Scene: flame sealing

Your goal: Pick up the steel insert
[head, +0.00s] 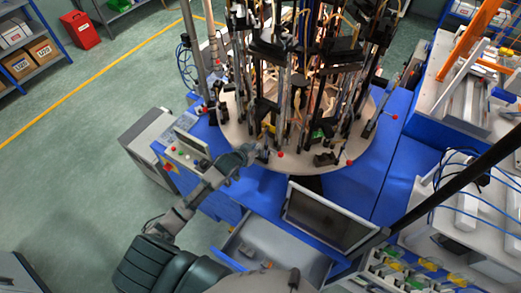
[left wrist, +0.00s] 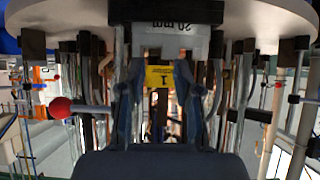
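My left gripper (head: 252,153) reaches the front edge of the round table (head: 238,142) in the head view. In the left wrist view its two fingers (left wrist: 160,72) stand apart, so it looks open. A pale metal block marked "20 mm" (left wrist: 172,40), which seems to be the steel insert, lies just beyond the fingertips. A yellow label with a "1" (left wrist: 159,76) shows between the fingers. I cannot tell whether the fingers touch the block. In the head view the insert is too small to make out. My right gripper is not in view.
Dark upright posts and fixtures (head: 310,60) crowd the round table. A red ball-ended lever (left wrist: 61,107) sticks out beside the left finger in the wrist view. A control box (head: 187,148), a monitor (head: 328,219) and an open drawer (head: 275,248) are near my arm.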

